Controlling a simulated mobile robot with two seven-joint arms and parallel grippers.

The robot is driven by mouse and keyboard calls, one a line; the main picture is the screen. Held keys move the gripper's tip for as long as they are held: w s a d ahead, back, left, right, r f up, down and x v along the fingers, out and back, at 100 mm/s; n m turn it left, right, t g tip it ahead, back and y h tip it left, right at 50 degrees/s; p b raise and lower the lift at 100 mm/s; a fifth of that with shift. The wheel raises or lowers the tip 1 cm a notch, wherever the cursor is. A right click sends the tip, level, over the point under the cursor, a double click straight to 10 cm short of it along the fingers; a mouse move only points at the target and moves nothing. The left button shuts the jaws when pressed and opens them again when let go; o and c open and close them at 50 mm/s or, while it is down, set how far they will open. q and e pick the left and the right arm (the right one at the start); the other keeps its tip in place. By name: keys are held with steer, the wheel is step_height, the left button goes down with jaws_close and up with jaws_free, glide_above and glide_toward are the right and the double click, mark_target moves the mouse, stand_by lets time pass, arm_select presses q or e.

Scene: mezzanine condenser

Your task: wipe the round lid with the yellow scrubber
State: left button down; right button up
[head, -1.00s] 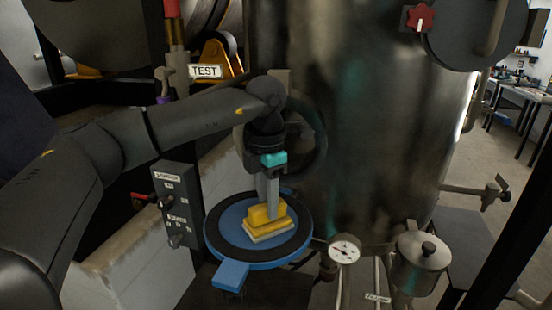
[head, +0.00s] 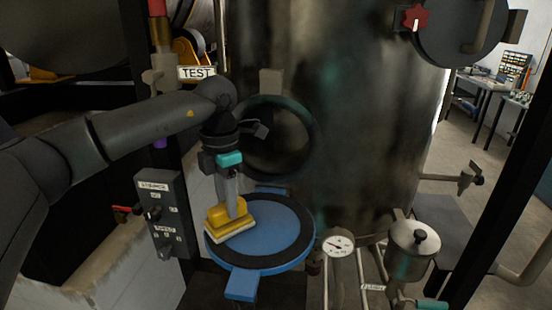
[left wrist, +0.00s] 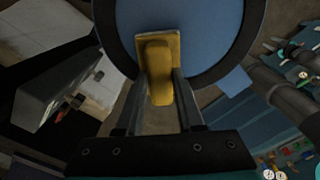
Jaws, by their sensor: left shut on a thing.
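The round lid (head: 273,229) is a blue disc with a black ring near its rim and a blue tab at the front and back. It lies face up in front of the steel tank. My left gripper (head: 231,205) is shut on the yellow scrubber (head: 226,219), over the lid's left edge. The scrubber has a pale base that sits over the black ring, slightly tilted; I cannot tell whether it touches. In the left wrist view the scrubber (left wrist: 159,75) is between the fingers, with the lid (left wrist: 200,35) beyond it. My right gripper is not in view.
A control box (head: 162,215) with knobs stands close left of the lid. A pressure gauge (head: 338,243) and a small lidded metal pot (head: 413,247) stand to the right. The big steel tank (head: 340,110) with a round opening rises behind.

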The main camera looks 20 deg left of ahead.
arm_select(q)
step_height(320, 180, up, 3)
steer(key=shift+f+p, duration=0.15)
steer(key=shift+p, duration=0.2)
steer(key=shift+d+r+p, duration=0.35)
steer(key=shift+r+p, duration=0.25)
steer(key=shift+r, duration=0.1)
steer(key=shift+a+r+p, duration=0.15)
steer(key=shift+r+p, duration=0.4)
steer(key=shift+r, duration=0.15)
steer(key=shift+r+p, duration=1)
steer(key=shift+r, duration=0.35)
